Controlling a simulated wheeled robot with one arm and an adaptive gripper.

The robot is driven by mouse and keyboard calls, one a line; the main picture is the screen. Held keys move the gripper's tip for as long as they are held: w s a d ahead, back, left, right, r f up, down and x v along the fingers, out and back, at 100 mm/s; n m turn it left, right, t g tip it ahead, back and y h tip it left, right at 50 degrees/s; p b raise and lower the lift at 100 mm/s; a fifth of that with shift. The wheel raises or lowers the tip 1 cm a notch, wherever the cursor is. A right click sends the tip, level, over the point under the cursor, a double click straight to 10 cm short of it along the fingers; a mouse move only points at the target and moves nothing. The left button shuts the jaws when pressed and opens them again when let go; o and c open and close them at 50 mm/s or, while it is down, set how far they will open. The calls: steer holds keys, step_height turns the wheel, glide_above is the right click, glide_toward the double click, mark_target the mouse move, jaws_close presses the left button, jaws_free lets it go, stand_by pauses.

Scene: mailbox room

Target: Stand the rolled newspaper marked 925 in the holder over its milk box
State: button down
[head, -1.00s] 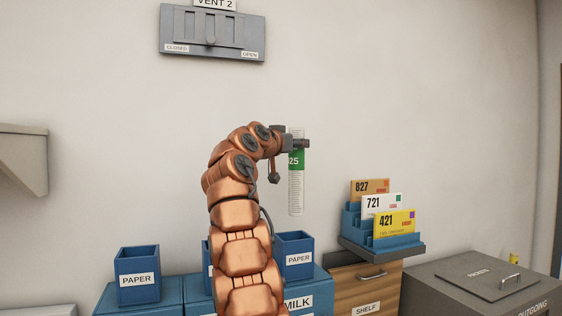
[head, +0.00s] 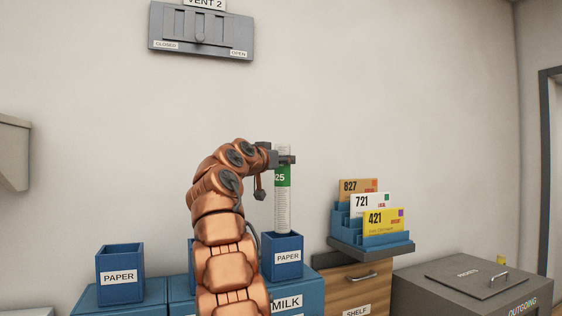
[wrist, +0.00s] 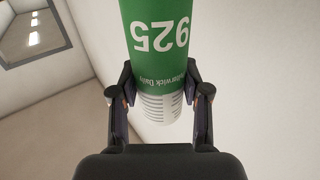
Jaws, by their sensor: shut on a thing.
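The rolled newspaper (head: 282,205) is white with a green band and stands upright in my gripper (head: 284,160). In the wrist view its green band (wrist: 155,40) reads 925, upside down, between the two fingers (wrist: 160,95). My gripper is shut on it near the top. The paper's lower end meets the picture of the right blue PAPER holder (head: 288,257) at its rim; I cannot tell whether it is inside or behind. This holder stands on a blue MILK box (head: 290,304). The milk box numbers are not visible.
Another PAPER holder (head: 120,277) stands at left, and a middle one is mostly hidden behind my arm. A letter rack (head: 385,240) with cards 827, 721 and 421 stands right of the holder, above a wooden drawer (head: 360,288). A grey outgoing box (head: 470,290) is farther right.

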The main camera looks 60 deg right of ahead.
steer(key=shift+f+b, duration=4.3)
steer(key=shift+f, duration=0.35)
steer(key=shift+c, duration=2.3)
jaws_free()
steer(key=shift+a, duration=0.1)
steer(key=shift+a+r, duration=0.1)
steer(key=shift+a, duration=0.6)
steer(key=shift+s+a, duration=0.15)
steer(key=shift+a, duration=0.6)
glide_toward(278, 192)
steer(key=shift+a, duration=0.1)
